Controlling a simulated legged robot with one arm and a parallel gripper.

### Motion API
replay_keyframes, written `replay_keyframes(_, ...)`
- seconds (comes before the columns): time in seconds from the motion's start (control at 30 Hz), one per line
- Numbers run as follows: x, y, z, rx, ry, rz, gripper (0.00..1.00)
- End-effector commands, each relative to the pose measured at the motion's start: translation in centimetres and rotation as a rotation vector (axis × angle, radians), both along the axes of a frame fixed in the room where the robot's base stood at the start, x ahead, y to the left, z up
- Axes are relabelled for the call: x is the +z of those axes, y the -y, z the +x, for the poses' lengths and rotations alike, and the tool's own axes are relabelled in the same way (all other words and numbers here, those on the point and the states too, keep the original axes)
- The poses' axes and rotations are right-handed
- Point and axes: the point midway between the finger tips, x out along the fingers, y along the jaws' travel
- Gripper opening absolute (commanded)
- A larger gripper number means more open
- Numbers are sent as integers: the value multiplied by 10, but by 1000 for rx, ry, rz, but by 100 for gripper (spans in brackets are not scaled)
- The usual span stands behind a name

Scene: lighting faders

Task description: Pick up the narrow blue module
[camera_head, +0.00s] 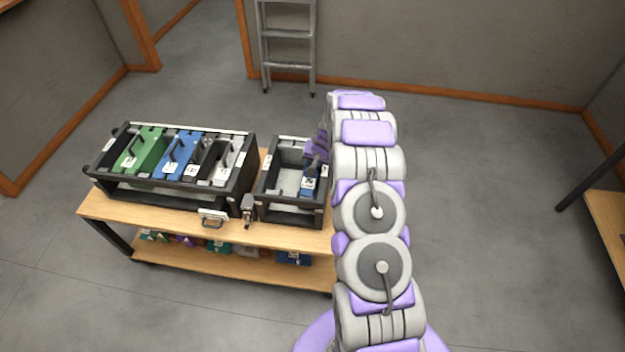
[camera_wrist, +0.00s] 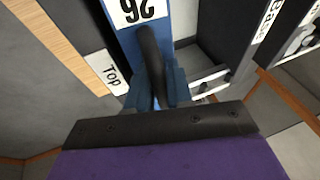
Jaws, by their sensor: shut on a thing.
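The narrow blue module (camera_head: 309,185) is in the right part of the small black case (camera_head: 262,191), beside the case's right wall. In the wrist view the blue module (camera_wrist: 122,42) shows a white label reading 26, upside down, and a dark curved handle (camera_wrist: 150,55). My gripper (camera_head: 316,163) reaches down over the module from the arm on the right. It is shut on the module at its handle. I cannot tell whether the module is clear of the case floor.
A larger black case (camera_head: 245,197) to the left holds a green module (camera_head: 139,152), a wider blue module (camera_head: 174,158) and grey ones. Both cases stand on a wooden cart (camera_head: 170,222) with several modules on its lower shelf. A ladder (camera_head: 287,45) stands behind.

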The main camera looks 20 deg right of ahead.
Motion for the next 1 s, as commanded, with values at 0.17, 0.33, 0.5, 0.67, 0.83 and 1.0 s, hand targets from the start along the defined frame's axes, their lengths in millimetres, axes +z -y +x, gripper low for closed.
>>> replay_keyframes(0.17, 1, -1, 0, 4, 0, 0, 0)
replay_keyframes(0.33, 10, 0, 1, 4, 3, -1, 0)
replay_keyframes(0.5, 37, 1, 0, 1, 6, -2, 0)
replay_keyframes(0.67, 75, 2, 2, 0, 12, -5, 0)
replay_keyframes(0.83, 113, 3, 1, -1, 8, -2, 0)
replay_keyframes(1.0, 147, 3, 1, -2, 10, -2, 0)
